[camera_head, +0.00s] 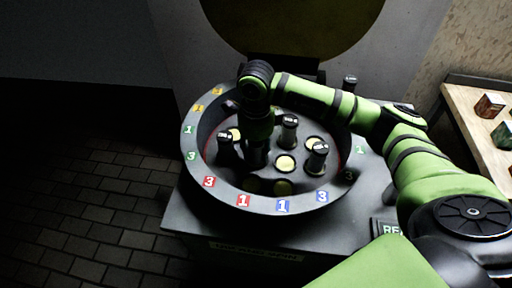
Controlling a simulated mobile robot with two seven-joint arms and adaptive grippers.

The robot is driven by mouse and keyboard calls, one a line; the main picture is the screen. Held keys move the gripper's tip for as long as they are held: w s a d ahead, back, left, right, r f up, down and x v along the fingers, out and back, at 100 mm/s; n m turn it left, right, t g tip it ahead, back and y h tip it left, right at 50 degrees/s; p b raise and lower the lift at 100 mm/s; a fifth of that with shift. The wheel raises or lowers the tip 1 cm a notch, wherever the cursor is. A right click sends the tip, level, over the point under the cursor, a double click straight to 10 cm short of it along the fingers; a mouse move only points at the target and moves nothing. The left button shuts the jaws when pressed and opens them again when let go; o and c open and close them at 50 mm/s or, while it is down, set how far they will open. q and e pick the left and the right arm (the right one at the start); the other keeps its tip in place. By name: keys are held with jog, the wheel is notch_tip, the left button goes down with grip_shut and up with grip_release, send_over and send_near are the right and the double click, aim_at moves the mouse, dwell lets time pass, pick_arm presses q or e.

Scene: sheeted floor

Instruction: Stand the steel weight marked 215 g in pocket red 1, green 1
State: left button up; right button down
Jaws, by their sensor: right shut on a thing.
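A round dark tray with a raised grey rim (262,204) stands on a dark pedestal. The rim carries coloured numbers, including red 1 (243,200) and green 1 (188,129). Inside are pockets with pale yellow bottoms (286,163). Dark weights with light-marked tops stand at the left (226,149), middle (289,132) and right (317,158); their marks are too small to read. My right gripper (257,164) points down inside the tray, between the left and middle weights. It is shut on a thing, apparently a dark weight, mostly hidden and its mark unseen. My left gripper is out of view.
A wooden table (472,115) with small boxes (489,106) is at the far right. A partly hidden sign (388,229) lies at the pedestal's front right. The brick-patterned floor at left is clear.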

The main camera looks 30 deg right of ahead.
jog(key=shift+f, duration=0.2)
jog(key=c, duration=0.7)
grip_release()
